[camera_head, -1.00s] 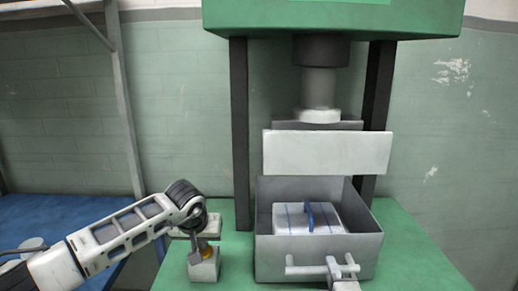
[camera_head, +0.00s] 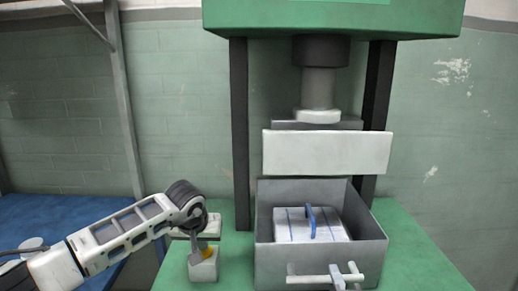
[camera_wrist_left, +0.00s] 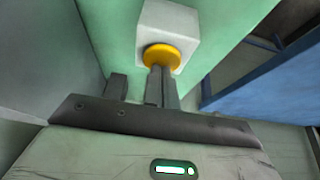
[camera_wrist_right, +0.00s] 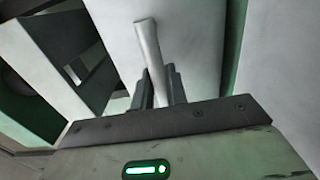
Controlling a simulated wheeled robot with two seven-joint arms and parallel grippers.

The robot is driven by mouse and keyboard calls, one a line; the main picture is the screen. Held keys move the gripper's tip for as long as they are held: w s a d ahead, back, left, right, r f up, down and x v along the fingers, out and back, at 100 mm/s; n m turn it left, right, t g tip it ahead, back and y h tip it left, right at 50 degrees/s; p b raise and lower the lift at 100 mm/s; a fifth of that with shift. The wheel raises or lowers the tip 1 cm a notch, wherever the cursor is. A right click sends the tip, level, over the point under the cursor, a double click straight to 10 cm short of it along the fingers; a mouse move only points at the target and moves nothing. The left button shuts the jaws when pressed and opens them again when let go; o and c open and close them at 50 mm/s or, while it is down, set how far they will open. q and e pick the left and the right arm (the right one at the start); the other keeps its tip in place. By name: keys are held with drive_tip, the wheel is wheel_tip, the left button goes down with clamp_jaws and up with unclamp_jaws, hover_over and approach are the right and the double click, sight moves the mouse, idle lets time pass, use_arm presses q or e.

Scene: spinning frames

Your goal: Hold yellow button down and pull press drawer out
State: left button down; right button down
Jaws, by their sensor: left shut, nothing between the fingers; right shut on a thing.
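The yellow button (camera_head: 210,252) sits on top of a pale box on the green table, left of the press. My left gripper (camera_head: 198,246) is shut and empty, its tips pointing down at the button. The left wrist view shows the tips over the edge of the button (camera_wrist_left: 161,57); they appear to touch it. The grey press drawer (camera_head: 320,262) stands out in front of the press, with a pale bar handle (camera_head: 305,280). My right gripper (camera_head: 346,280) is shut on the handle, which also shows between its fingers in the right wrist view (camera_wrist_right: 148,45).
A white block with blue stripes and a blue handle (camera_head: 310,226) lies inside the drawer. The white press plate (camera_head: 327,152) hangs above it. Dark posts (camera_head: 241,130) flank the press. The green tabletop (camera_head: 420,255) is clear to the right.

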use_arm(q)
drive_tip(key=shift+f, duration=0.1)
use_arm(e)
drive_tip(key=shift+s, duration=1.25)
use_arm(q)
drive_tip(key=shift+r, duration=3.1)
use_arm(e)
drive_tip(key=c, duration=1.2)
unclamp_jaws()
use_arm(q)
drive_tip(key=s+r, duration=0.3)
drive_tip(key=s, duration=0.4)
use_arm(e)
drive_tip(key=shift+o, duration=0.2)
